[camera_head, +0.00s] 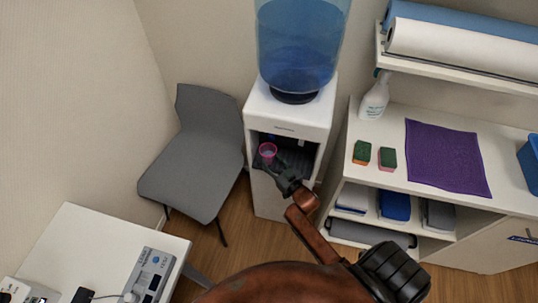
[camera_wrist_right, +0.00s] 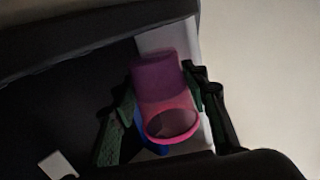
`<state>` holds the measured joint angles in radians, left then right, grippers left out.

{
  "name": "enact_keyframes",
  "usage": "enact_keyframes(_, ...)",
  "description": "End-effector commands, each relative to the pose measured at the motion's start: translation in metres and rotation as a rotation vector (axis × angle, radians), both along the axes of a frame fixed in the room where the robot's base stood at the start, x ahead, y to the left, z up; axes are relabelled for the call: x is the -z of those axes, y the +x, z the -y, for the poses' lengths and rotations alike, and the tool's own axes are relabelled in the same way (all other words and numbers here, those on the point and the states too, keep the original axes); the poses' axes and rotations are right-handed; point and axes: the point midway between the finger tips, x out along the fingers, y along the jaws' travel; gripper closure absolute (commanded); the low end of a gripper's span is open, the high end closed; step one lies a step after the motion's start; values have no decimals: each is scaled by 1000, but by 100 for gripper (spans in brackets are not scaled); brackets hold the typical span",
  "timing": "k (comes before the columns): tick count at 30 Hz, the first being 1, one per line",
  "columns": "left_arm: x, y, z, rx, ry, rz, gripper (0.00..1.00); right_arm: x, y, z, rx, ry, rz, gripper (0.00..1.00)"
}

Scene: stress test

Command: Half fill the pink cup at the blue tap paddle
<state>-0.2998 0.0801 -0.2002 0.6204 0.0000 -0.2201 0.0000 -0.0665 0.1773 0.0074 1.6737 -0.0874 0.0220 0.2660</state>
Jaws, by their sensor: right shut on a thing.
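The pink cup (camera_head: 267,149) is in the dispensing bay of the white water dispenser (camera_head: 292,112), toward the bay's left side. My right gripper (camera_head: 273,161) reaches into the bay and is shut on it. In the right wrist view the cup (camera_wrist_right: 165,92) sits between the two fingers, its open rim toward the camera. The inside looks dark, and I cannot tell the water level. A blue part (camera_wrist_right: 150,137) shows partly behind the cup; it may be the blue tap paddle. The taps are hidden in the head view. My left gripper is out of view.
A blue water bottle (camera_head: 299,45) tops the dispenser. A grey chair (camera_head: 193,160) stands to its left. On the right, a white shelf unit (camera_head: 398,165) holds a spray bottle (camera_head: 375,97), two sponges and a purple cloth (camera_head: 446,157). A white table (camera_head: 85,240) is lower left.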

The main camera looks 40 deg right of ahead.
Motion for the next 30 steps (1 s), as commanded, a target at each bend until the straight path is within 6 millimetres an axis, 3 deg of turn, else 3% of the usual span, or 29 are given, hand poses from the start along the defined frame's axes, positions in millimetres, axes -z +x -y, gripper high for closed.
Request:
enact_keyframes(22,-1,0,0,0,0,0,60,-1,-1,-1,0,0,1,68)
enact_keyframes(30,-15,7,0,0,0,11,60,-3,-18,-21,1,3,2,68)
